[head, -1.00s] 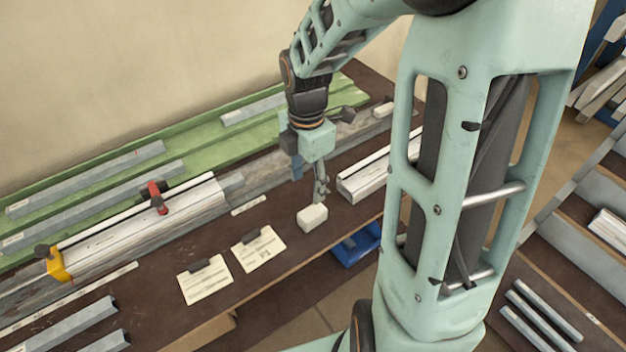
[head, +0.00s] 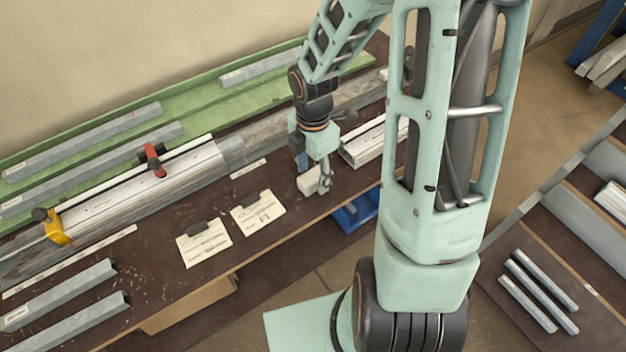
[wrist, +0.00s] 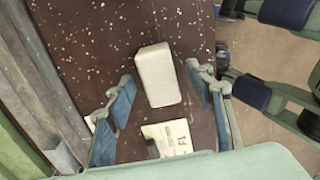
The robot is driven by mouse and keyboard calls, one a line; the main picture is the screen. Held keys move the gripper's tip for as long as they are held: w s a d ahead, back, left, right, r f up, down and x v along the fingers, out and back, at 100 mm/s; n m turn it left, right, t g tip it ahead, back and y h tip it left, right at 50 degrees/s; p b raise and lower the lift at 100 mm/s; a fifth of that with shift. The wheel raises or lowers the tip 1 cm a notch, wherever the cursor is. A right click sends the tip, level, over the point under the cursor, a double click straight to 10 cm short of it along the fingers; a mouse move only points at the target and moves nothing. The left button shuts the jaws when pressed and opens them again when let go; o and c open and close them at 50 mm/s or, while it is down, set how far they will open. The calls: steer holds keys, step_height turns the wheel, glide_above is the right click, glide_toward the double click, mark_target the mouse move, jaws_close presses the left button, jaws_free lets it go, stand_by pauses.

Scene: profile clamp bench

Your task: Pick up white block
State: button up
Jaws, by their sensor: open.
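The white block (head: 310,180) sits on the dark brown bench top near its front edge, partly hidden behind a finger in the head view. In the wrist view the white block (wrist: 157,76) lies with its lower part between the blue-padded fingertips and its upper part beyond them. My gripper (head: 318,177) is open and points down over the block. In the wrist view the gripper (wrist: 160,88) has one finger on each side of the block, with a gap visible on both sides.
Two clipped paper cards (head: 204,242) lie left of the block. A white profile (head: 365,146) lies close on the right. A long clamped profile (head: 150,190) with red and yellow clamps runs at the left. A blue bin (head: 357,212) stands below the bench edge.

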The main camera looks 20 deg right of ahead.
steer(key=shift+f, duration=0.65)
steer(key=c, duration=1.3)
steer(key=shift+c, duration=0.2)
steer(key=shift+r, duration=0.15)
